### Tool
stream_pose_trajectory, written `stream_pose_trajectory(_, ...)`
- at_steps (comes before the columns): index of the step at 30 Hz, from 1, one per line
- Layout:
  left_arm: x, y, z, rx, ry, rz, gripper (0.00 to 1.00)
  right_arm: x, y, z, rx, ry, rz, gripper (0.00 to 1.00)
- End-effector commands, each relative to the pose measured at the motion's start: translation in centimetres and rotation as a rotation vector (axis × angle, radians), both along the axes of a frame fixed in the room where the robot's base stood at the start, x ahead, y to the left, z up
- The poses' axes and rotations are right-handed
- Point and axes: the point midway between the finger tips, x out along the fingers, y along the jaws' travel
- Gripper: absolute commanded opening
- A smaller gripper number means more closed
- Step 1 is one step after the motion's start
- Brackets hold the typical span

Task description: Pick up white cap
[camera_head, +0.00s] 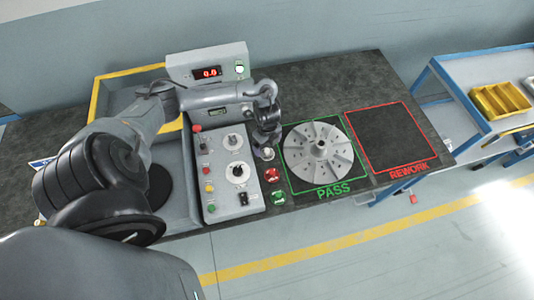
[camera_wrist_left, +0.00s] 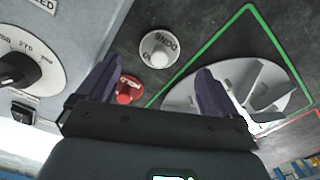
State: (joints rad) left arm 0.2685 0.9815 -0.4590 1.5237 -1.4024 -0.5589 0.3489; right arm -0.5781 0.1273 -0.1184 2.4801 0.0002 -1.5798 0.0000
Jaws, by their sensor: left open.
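The white cap (camera_wrist_left: 158,49) is a round pale piece with a raised knob and lettering on its rim. It stands on the dark bench top and shows ahead of my left fingertips in the left wrist view. In the head view the white cap (camera_head: 268,154) shows just below my left gripper (camera_head: 267,138), partly hidden by it. My right gripper is not in view.
A red cap (camera_head: 272,175) and a green cap (camera_head: 278,198) stand close by. A grey control panel (camera_head: 215,160) is to the left. A finned impeller disc (camera_head: 300,150) lies in the green PASS square to the right. The red REWORK square (camera_head: 390,140) is empty.

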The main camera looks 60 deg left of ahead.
Motion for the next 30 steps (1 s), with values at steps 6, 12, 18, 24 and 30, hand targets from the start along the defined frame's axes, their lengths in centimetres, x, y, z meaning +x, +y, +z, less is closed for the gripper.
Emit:
stream_pose_trajectory(6, -0.1, -0.1, -2.7, -0.001, 0.002, 0.002, 0.94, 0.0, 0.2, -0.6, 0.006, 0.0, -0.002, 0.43)
stream_pose_trajectory(12, 0.0, -0.1, -4.8, -0.001, 0.001, 0.0, 0.94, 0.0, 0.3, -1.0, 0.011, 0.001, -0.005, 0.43)
stream_pose_trajectory(18, 0.0, 0.0, -5.3, 0.0, 0.0, 0.0, 0.94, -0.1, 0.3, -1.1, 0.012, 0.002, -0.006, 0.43)
stream_pose_trajectory(24, 0.0, 0.0, -5.3, 0.0, 0.0, -0.001, 0.84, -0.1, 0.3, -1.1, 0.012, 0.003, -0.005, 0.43)
stream_pose_trajectory(30, 0.0, 0.0, -5.2, 0.0, 0.0, -0.001, 0.54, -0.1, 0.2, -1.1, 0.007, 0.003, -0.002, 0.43)
